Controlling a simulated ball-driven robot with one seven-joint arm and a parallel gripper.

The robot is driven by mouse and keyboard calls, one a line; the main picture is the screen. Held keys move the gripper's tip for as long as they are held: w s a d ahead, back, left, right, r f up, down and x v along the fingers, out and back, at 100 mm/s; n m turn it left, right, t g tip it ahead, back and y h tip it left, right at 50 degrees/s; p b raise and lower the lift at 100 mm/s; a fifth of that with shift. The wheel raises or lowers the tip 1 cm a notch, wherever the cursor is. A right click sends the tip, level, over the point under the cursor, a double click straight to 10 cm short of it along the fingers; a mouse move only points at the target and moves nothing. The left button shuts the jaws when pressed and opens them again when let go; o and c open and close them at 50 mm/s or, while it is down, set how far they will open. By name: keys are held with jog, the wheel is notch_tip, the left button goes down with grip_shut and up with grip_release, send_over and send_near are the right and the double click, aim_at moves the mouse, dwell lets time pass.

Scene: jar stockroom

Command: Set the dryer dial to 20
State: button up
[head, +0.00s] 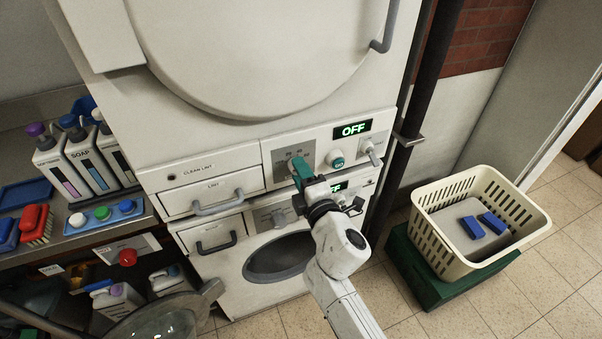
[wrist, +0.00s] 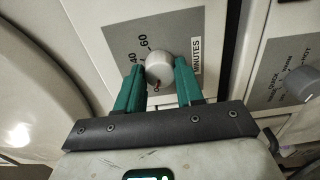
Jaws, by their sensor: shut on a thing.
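The dryer dial (wrist: 158,66) is a round light grey knob on a grey plate marked MINUTES in the wrist view. The numbers 40 and 60 show at its upper left. In the head view, my gripper (head: 299,168) is at the dryer panel (head: 278,151) and covers the dial. The dryer display (head: 352,129) reads OFF.
A teal GO button (head: 336,159) and a selector knob (head: 374,151) are right of the dial. A washer (head: 281,258) is below. A dark vertical pipe (head: 405,125) stands right of the dryer. A cream basket (head: 472,236) is on a green box. Soap bottles (head: 90,160) stand left.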

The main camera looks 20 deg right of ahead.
jog(key=shift+m, duration=0.4)
jog(key=shift+f+m+b, duration=0.15)
jog(key=shift+m+b, duration=1.8)
jog(key=shift+m, duration=2.05)
jog(key=o, duration=1)
jog(key=shift+o, duration=0.2)
jog(key=s, duration=1.1)
jog(key=shift+b, duration=0.35)
